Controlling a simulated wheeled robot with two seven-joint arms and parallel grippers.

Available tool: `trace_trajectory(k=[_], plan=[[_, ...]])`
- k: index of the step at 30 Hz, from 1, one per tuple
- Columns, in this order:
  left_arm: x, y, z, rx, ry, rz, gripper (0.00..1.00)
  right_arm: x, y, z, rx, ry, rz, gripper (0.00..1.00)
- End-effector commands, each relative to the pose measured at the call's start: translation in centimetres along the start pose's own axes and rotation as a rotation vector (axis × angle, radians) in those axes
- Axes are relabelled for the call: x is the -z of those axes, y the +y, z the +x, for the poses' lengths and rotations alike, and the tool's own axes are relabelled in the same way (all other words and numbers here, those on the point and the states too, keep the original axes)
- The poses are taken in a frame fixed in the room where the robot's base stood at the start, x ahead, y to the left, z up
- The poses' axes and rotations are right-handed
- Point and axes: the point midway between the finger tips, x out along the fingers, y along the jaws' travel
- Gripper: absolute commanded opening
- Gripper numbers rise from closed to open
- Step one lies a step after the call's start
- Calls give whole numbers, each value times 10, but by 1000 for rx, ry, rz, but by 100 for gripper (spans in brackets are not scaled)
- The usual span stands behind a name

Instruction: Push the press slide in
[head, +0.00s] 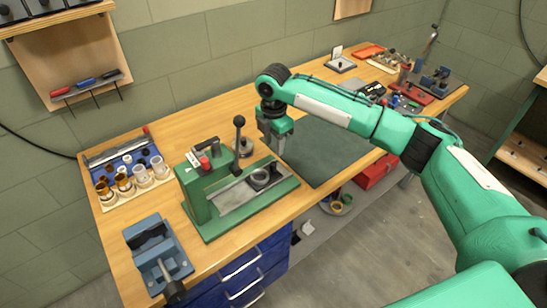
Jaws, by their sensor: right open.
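The green press (208,180) stands on the wooden bench with its black-knobbed lever upright. Its grey slide (260,179), with a round ring-shaped seat on top, sits on the track at the right end of the green base, out from the press body. My right gripper (277,148) points down above the bench, just behind and right of the slide's outer end. It is open and looks empty, with no visible contact with the slide. My left gripper is not in view.
A blue vise (157,254) sits at the front left corner. A parts tray (127,170) with cups lies left of the press. A round grey part (243,148) stands behind it. A dark mat (325,152) is clear to the right. Small tools and trays fill the far right end.

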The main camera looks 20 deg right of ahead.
Motion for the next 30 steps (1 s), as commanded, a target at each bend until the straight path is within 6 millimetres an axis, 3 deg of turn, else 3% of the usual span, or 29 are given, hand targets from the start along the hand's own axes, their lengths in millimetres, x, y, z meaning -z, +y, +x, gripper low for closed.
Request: trace_trajectory(k=[6, 12, 24, 30], plan=[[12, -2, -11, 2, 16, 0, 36, 0, -1, 43, 3, 0, 0, 41], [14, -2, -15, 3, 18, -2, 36, 0, 0, 68, 1, 1, 1, 41], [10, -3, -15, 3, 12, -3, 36, 0, 0, 76, 0, 0, 0, 41], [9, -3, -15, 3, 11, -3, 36, 0, 0, 76, 0, 0, 0, 2]])
